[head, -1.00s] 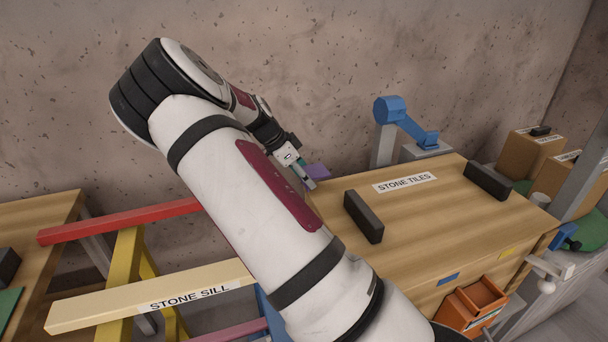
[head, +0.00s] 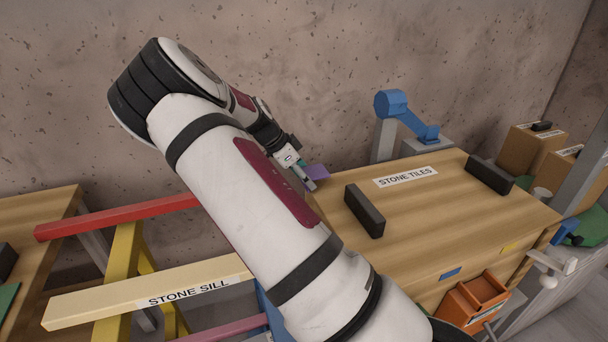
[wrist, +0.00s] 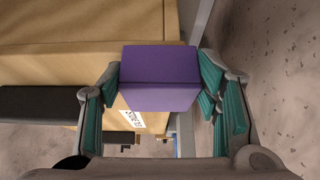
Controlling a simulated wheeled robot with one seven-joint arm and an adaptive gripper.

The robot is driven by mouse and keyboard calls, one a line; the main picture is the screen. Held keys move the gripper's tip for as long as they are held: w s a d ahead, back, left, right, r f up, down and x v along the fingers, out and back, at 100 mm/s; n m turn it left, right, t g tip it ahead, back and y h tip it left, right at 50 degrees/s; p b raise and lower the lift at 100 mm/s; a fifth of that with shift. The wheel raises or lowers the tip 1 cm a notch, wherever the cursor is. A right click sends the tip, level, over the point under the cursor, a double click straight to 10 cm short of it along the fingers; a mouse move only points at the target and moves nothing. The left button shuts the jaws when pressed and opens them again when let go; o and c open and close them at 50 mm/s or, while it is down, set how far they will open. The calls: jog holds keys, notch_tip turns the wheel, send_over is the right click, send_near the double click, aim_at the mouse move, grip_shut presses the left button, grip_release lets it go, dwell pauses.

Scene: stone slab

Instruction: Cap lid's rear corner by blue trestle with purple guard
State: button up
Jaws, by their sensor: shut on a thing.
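The purple guard (wrist: 160,78) is between the two fingers of my gripper (wrist: 162,100), which is shut on it in the wrist view. In the head view the guard (head: 317,171) shows just past the fingertips of my gripper (head: 310,182), by the far left corner of the wooden crate. The crate's lid (head: 420,230) is a wood-grain top with a STONE TILES label. In the wrist view the lid (wrist: 60,32) lies beyond the guard; I cannot tell if they touch. A small part of the blue trestle (head: 270,312) shows behind my arm. The rear corner is mostly hidden.
Two dark bars (head: 365,210) (head: 490,174) stand on the lid. A cream STONE SILL beam (head: 130,292) and a red beam (head: 120,217) lie left of my arm, with a yellow trestle (head: 118,275). The concrete wall (head: 330,60) is close behind. An orange drawer (head: 475,300) sticks out at front right.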

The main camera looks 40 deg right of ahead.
jog(key=shift+f, duration=0.4)
jog(key=o, duration=1.1)
jog(key=v, duration=1.2)
